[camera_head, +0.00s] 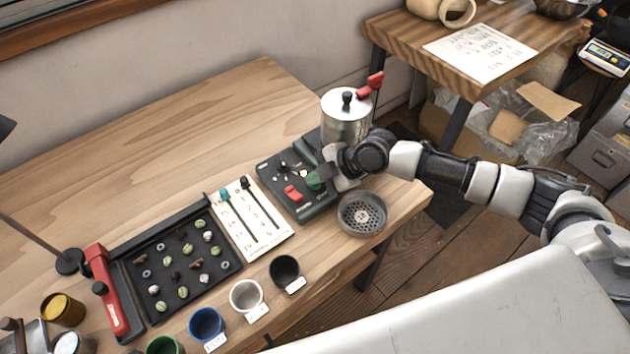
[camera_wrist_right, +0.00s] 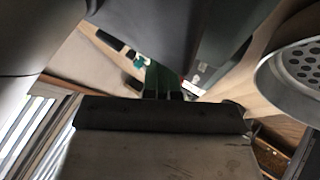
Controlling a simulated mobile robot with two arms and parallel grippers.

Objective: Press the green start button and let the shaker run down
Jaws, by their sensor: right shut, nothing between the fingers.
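The shaker machine has a dark green-grey control base (camera_head: 303,208) on the wooden table, with a red switch (camera_head: 292,193) and a small dial. A steel canister (camera_head: 345,118) with a black knob and a red handle stands behind it. The round green start button (camera_head: 313,181) shows at the base's right side, partly hidden by my right gripper (camera_head: 321,176). That gripper is shut and empty, its tips at or very close to the button; I cannot tell whether it is pressed. In the right wrist view a green part (camera_wrist_right: 160,78) shows just beyond the fingers. My left gripper is out of view.
A perforated round tray (camera_head: 362,232) stands at the machine's front right, close below my right arm. A white slider board (camera_head: 268,243), a black sample tray (camera_head: 160,316) with a red end and several cups lie to the left. The table's back left is clear.

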